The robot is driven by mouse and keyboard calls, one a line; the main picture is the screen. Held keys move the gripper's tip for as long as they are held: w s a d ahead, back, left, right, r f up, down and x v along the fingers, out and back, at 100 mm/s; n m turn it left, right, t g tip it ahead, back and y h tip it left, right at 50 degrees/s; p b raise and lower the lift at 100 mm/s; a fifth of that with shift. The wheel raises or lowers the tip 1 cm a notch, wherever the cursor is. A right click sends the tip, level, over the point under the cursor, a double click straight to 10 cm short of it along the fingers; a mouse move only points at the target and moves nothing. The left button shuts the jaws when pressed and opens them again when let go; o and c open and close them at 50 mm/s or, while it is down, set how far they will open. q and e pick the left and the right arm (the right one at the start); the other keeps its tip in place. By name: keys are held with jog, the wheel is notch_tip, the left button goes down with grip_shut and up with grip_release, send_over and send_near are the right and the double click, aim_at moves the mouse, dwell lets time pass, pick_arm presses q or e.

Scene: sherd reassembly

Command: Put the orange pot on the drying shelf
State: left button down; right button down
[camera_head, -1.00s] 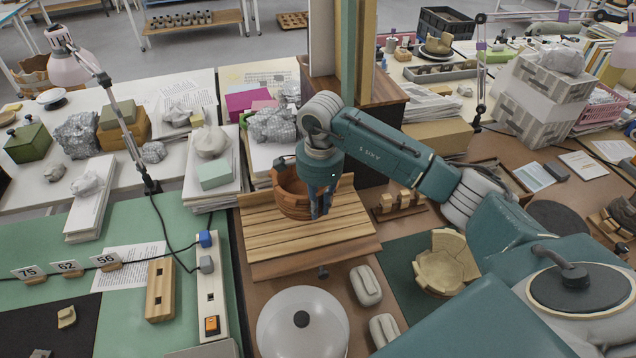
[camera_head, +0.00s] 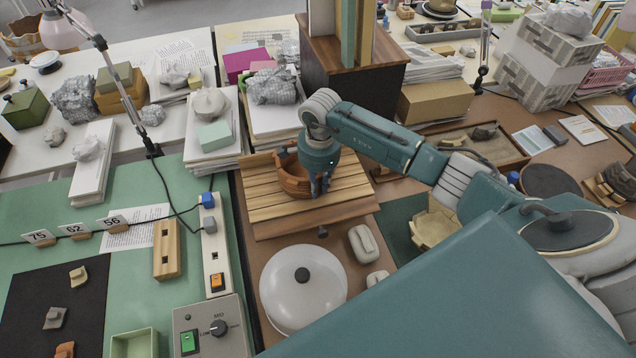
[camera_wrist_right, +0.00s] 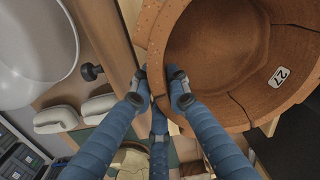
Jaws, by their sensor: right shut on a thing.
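The orange pot (camera_head: 289,178) is at the wooden slatted drying shelf (camera_head: 270,209), partly hidden behind my right gripper in the head view. In the right wrist view the pot (camera_wrist_right: 205,60) shows its open mouth, dark crack lines and a white label reading 27. My right gripper (camera_head: 319,188) points down at the pot's near right side. In the right wrist view its blue fingers (camera_wrist_right: 160,88) are shut on the pot's rim wall. I cannot tell whether the pot's base touches the slats. My left gripper is not in view.
A round white lidded vessel (camera_head: 303,290) and pale oblong blocks (camera_head: 363,243) stand in front of the shelf. A tan sherd vessel (camera_head: 433,226) lies on a dark green mat to the right. A tall dark wooden block (camera_head: 350,62) rises behind the shelf.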

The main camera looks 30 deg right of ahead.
jog(key=shift+w, duration=0.15)
jog(key=c, duration=1.7)
grip_release()
jog(key=shift+s, duration=0.2)
jog(key=shift+r, duration=0.1)
jog(key=shift+r, duration=0.15)
jog(key=shift+s+r+b, duration=0.15)
jog(key=shift+r+b, duration=0.85)
jog(key=shift+r, duration=1.95)
jog(key=shift+s+r+b, duration=0.1)
jog(key=shift+r+b, duration=0.9)
jog(key=shift+r, duration=1.9)
